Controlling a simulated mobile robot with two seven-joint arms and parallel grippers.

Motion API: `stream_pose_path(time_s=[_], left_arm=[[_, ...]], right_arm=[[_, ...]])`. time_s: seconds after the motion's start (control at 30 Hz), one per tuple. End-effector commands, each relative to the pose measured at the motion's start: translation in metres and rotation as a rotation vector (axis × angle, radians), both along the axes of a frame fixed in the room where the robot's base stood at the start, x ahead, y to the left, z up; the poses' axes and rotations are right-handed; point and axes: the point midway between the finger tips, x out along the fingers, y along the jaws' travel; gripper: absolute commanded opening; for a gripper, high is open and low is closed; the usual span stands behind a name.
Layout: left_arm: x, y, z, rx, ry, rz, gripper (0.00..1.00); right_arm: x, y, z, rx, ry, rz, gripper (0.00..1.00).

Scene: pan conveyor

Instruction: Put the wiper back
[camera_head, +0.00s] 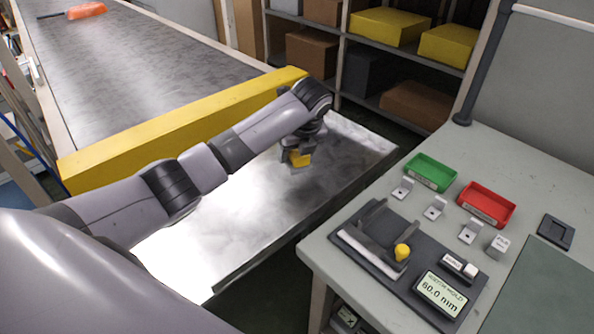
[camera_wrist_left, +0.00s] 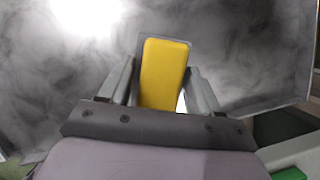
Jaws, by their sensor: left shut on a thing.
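The wiper, a yellow block with a grey edge, is between the fingers of my left gripper (camera_head: 297,150). In the left wrist view the wiper (camera_wrist_left: 163,72) shows its flat yellow face between the two grey fingers of the gripper (camera_wrist_left: 160,80). In the head view the wiper (camera_head: 300,159) is over the smudged metal plate (camera_head: 250,205), near its far end. I cannot tell whether it touches the plate. My right gripper is not in view.
The workbench (camera_head: 420,150) on the right holds a green tray (camera_head: 431,172), a red tray (camera_head: 487,205), a measuring fixture (camera_head: 375,250), small metal brackets and a dark recessed holder (camera_head: 556,231). A yellow barrier (camera_head: 150,135) edges the conveyor (camera_head: 130,65). Shelves with boxes stand behind.

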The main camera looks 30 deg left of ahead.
Motion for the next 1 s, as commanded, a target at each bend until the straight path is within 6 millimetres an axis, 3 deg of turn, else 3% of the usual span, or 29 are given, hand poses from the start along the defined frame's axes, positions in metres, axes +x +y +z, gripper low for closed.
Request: stream_pose_path(time_s=[0.27,0.5,0.9,0.93,1.0], left_arm=[[0.0,0.0,-0.024,0.0,0.0,-0.001,0.39],[0.0,0.0,-0.058,0.0,0.001,-0.001,0.39],[0.0,0.0,-0.063,0.0,0.0,-0.001,0.39],[0.0,0.0,-0.063,0.0,0.0,-0.001,0.73],[0.0,0.0,-0.063,0.0,0.0,-0.001,0.89]], right_arm=[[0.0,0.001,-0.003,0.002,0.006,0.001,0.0],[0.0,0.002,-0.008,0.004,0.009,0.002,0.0],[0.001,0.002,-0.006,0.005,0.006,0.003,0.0],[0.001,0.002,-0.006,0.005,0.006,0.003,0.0],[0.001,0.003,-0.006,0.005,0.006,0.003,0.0]])
